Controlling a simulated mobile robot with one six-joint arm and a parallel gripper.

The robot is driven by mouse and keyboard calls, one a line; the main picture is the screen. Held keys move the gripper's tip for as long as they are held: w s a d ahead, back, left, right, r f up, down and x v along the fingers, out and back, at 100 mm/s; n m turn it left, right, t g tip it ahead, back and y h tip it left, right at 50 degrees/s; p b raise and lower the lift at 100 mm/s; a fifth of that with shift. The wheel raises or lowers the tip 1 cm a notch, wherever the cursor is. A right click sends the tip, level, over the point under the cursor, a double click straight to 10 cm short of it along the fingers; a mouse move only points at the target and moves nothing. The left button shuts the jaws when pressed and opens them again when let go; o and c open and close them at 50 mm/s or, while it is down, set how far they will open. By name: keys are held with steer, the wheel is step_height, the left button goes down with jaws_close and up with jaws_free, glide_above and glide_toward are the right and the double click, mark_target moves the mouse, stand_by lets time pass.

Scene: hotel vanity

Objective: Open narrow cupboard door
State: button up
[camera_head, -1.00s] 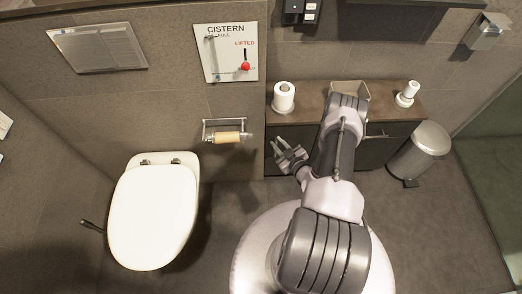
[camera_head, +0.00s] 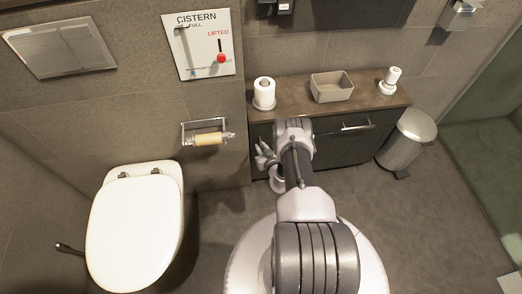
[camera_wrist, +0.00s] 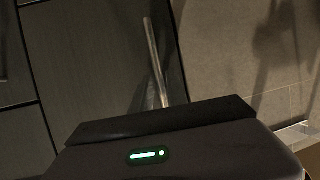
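The narrow cupboard door (camera_head: 258,133) is a dark panel at the left end of the low cabinet, partly hidden by my arm. In the wrist view the dark door (camera_wrist: 85,65) looks shut, with a slim upright metal bar handle (camera_wrist: 152,55) near its right edge. The handle's lower end is hidden behind my gripper's dark body. My gripper (camera_head: 265,157) is close in front of the narrow door in the head view. Its fingertips are small there and hidden in the wrist view, so I cannot tell if they touch the handle.
The brown countertop (camera_head: 295,95) holds a paper roll (camera_head: 264,92), a beige box (camera_head: 331,87) and a white item (camera_head: 390,80). A wide front with a horizontal handle (camera_head: 345,128) is to the right. A metal bin (camera_head: 407,140) stands right; a toilet (camera_head: 135,225) stands left.

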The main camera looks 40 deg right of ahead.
steer(key=shift+w+f, duration=0.1)
steer(key=shift+w, duration=0.15)
jaws_close()
stand_by(1.4)
